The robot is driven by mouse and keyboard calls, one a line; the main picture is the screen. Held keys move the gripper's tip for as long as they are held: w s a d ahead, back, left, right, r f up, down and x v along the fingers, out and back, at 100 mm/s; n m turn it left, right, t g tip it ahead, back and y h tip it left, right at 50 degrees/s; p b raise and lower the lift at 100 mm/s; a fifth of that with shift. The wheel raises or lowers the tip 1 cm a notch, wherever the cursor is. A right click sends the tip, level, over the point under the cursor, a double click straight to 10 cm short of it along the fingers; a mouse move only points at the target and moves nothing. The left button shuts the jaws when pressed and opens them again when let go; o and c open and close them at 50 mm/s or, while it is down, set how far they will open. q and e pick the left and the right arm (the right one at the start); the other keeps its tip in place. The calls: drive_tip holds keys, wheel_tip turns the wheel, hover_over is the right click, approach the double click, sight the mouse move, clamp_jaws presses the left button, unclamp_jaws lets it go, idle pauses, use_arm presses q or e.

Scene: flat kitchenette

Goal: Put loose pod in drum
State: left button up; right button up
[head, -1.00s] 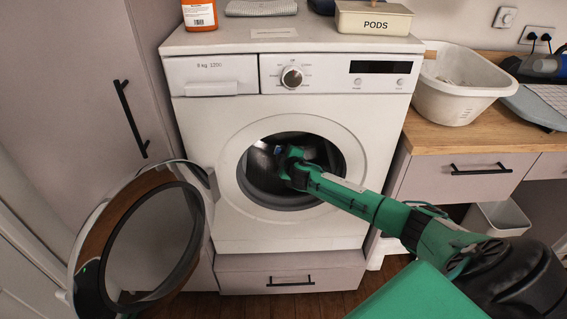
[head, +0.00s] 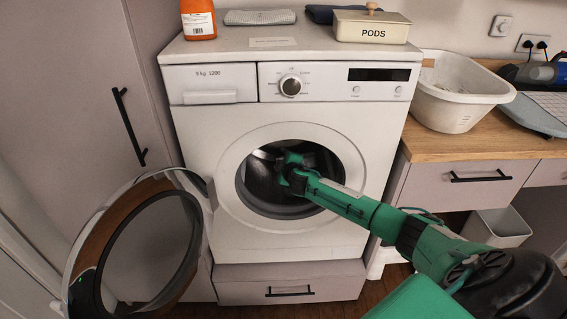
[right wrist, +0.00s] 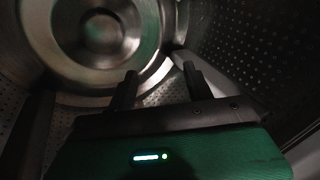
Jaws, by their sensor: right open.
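The washing machine's drum (head: 262,182) shows through its round open door mouth; its perforated metal wall and round back plate (right wrist: 104,32) fill the right wrist view. My right gripper (head: 284,164) reaches through the mouth into the drum. In the right wrist view its two dark fingers (right wrist: 160,78) stand apart with nothing between them. I see no loose pod in either view; the dim lower drum is partly hidden by the gripper body. A cream box marked PODS (head: 372,26) with a lid and knob stands on top of the machine. My left gripper is out of view.
The round washer door (head: 150,250) hangs open at the left. An orange bottle (head: 198,18) and a folded grey cloth (head: 260,17) are on the machine top. A white basin (head: 456,92) stands on the wooden counter (head: 478,137) at the right.

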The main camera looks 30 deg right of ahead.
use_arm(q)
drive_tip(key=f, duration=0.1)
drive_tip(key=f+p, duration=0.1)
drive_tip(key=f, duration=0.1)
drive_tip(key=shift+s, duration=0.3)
use_arm(e)
drive_tip(key=v, duration=1.3)
drive_tip(key=shift+s+r, duration=0.2)
drive_tip(key=shift+s, duration=0.1)
